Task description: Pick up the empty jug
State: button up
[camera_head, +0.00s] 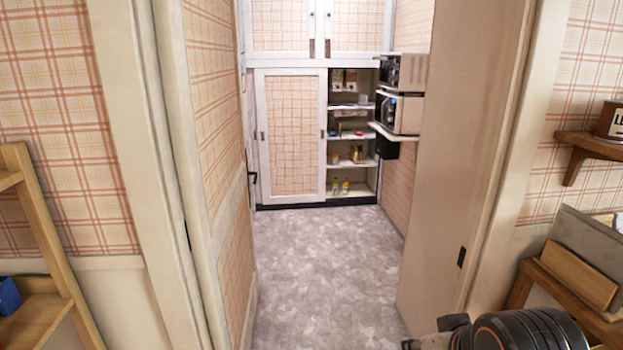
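I cannot make out an empty jug for certain. Through the doorway, a small brownish vessel (356,154) stands on a shelf of the open cupboard (323,130); it is too small to tell whether it is a jug or whether it is empty. A small pale cup-like thing (363,99) stands on a higher shelf. Part of my arm shows at the bottom right corner, far from the cupboard. My gripper's fingers are not in view.
An open doorway lies ahead, between the left frame (165,150) and the door or panel (465,160) on the right. The grey floor (325,265) beyond is clear. Wooden shelves (40,315) stand at left. A microwave-like appliance (403,114) sits on a wall shelf beyond.

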aim_at(363, 99)
jog(key=i, duration=4.25)
jog(key=i+j+z, duration=0.2)
jog(key=i, duration=0.45)
jog(key=i+z, duration=0.15)
jog(key=i, duration=0.45)
